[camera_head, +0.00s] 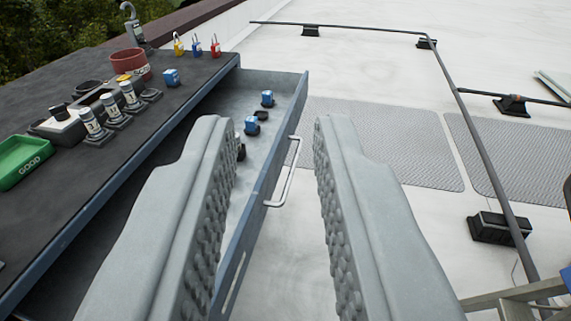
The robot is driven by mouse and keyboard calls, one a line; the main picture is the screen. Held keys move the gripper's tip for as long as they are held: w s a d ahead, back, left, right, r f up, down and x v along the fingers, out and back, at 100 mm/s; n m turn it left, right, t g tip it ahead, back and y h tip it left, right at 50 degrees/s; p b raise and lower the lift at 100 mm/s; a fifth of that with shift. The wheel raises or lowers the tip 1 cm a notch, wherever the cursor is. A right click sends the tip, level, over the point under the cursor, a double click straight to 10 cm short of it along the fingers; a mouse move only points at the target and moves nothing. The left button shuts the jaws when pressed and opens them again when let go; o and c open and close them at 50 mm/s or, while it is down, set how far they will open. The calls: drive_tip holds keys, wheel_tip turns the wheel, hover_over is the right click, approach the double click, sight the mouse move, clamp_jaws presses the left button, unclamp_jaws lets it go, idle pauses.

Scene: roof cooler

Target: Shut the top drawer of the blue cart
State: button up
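The blue cart (60,247) stands at the left with a dark mat on its top. Its top drawer (287,122) is pulled out to the right, and its inside shows. A silver bar handle (285,178) is on the drawer's outer front. My gripper (273,140) is open, with two grey fingers that have knobbly inner pads. In the picture the drawer front and handle show between the fingers; I cannot tell whether they touch.
On the cart top are a green tray (22,160), a red-brown round container (130,64), several small padlocks (196,46) and metal cylinders (130,95). Small blue pieces (251,125) lie in the drawer. Right is pale roof with grey mats (370,140) and a dark pipe (470,120).

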drive_tip(key=w+d+f+m+g, duration=0.1)
drive_tip(key=w+f, duration=0.1)
drive_tip(key=w+d+f+m+g, duration=0.1)
drive_tip(key=w+f+m, duration=0.1)
drive_tip(key=w, duration=0.1)
drive_tip(key=w+d+f+m+g, duration=0.1)
drive_tip(key=w+f+g, duration=0.1)
drive_tip(key=w, duration=0.1)
drive_tip(key=shift+w+f+m, duration=0.15)
drive_tip(key=shift+m, duration=0.15)
clamp_jaws()
drive_tip(key=w+d+f+m+g+y, duration=0.55)
drive_tip(key=w+f+m, duration=0.3)
drive_tip(key=f, duration=0.25)
drive_tip(key=w+d+f+m+g+y, duration=0.45)
drive_tip(key=w+d+f+m, duration=0.3)
drive_tip(key=w+f, duration=0.3)
drive_tip(key=s+a+r+x, duration=0.1)
drive_tip(key=x, duration=1.2)
drive_tip(key=shift+a+r+g, duration=0.3)
drive_tip(key=shift+a+r, duration=0.05)
drive_tip(key=shift+a, duration=0.05)
